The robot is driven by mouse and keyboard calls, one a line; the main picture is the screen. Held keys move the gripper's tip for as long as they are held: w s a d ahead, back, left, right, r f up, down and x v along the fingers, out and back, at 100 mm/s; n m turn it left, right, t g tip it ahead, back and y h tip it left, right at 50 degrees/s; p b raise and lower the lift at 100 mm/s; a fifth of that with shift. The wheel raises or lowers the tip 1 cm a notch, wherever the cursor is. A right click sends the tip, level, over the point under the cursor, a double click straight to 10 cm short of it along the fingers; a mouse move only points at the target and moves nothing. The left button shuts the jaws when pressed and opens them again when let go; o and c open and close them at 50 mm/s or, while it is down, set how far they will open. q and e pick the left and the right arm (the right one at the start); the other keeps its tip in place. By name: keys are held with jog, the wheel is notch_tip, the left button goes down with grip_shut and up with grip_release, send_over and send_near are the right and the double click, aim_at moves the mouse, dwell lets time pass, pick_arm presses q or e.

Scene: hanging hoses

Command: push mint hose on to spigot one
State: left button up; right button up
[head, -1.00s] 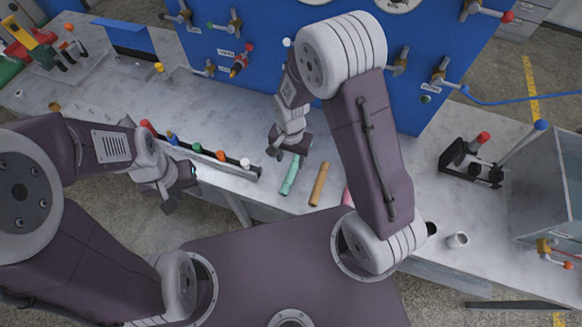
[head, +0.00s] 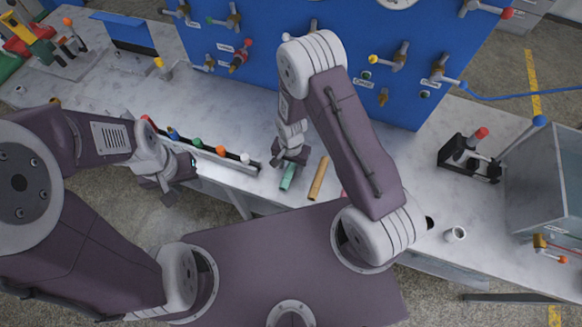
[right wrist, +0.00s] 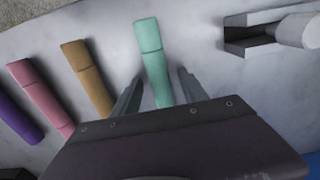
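The mint hose (head: 288,178) lies on the bench near its front edge; it also shows in the right wrist view (right wrist: 151,50). My right gripper (head: 290,160) is over its far end. In the right wrist view my right gripper (right wrist: 158,92) is open, with one finger on each side of the hose and visible gaps. My left gripper (head: 178,185) is empty at the bench's front left and looks open. Several spigots with valves, such as one with a yellow knob (head: 390,62), stick out of the blue panel (head: 330,40). Their labels are too small to read.
An orange-brown hose (head: 319,178) lies right of the mint one; pink (right wrist: 42,92) and purple (right wrist: 18,118) hoses lie beyond it. A rail with several coloured knobs (head: 220,160) stands left. A black clamp device (head: 470,158) and white cup (head: 456,234) are on the right.

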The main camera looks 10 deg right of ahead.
jog(key=shift+s, duration=0.1)
grip_shut()
